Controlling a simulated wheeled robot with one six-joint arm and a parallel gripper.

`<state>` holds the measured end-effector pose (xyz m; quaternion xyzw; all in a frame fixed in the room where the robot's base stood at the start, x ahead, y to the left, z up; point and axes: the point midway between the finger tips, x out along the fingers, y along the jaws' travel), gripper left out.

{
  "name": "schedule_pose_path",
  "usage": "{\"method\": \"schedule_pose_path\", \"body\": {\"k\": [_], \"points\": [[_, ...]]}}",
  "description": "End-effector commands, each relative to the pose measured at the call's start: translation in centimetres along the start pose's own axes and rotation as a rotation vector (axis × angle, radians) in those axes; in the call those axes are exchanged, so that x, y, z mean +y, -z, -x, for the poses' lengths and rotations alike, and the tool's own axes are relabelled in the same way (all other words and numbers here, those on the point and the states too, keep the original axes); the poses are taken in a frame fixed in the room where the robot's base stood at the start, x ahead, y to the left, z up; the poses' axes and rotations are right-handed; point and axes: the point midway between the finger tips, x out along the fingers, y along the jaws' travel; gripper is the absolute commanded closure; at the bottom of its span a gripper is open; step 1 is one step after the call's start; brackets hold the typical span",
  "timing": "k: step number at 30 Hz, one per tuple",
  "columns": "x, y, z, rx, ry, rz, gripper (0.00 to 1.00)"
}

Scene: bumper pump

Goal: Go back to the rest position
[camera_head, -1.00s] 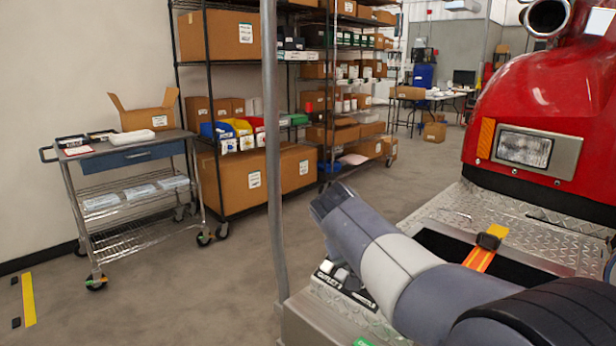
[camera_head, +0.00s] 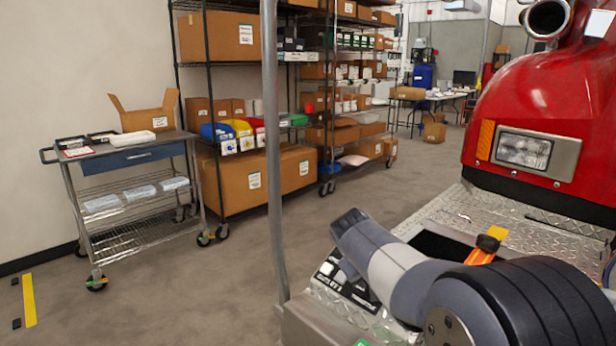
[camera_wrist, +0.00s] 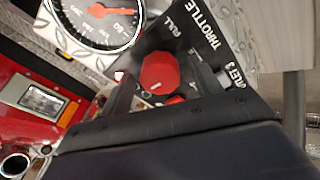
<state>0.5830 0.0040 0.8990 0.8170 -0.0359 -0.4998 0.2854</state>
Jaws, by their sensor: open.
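My gripper (camera_wrist: 161,74) shows in the wrist view with its two dark fingers apart and nothing held between them. A red knob (camera_wrist: 158,71) on a black panel (camera_wrist: 205,35) lettered "THROTTLE" appears beyond and between the fingers. I cannot tell the exact gap to it. A round gauge (camera_wrist: 98,18) with a red needle is at the upper left. In the head view my arm reaches over the diamond-plate bumper, and my gripper is hidden there.
The red truck (camera_head: 550,110) with its headlight stands at the right, above the diamond-plate bumper (camera_head: 450,205). An orange strap (camera_head: 484,248) lies beside my arm. A metal pole (camera_head: 272,150) rises at the bumper's left. A cart (camera_head: 125,158) and shelves stand at the back left; the floor between is clear.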

Motion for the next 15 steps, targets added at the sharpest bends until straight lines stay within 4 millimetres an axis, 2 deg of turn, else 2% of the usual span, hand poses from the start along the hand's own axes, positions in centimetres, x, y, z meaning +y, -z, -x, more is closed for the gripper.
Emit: {"method": "schedule_pose_path", "body": {"k": [15], "points": [[0.27, 0.06, 0.27, 0.016, 0.059, 0.403, 0.40]]}}
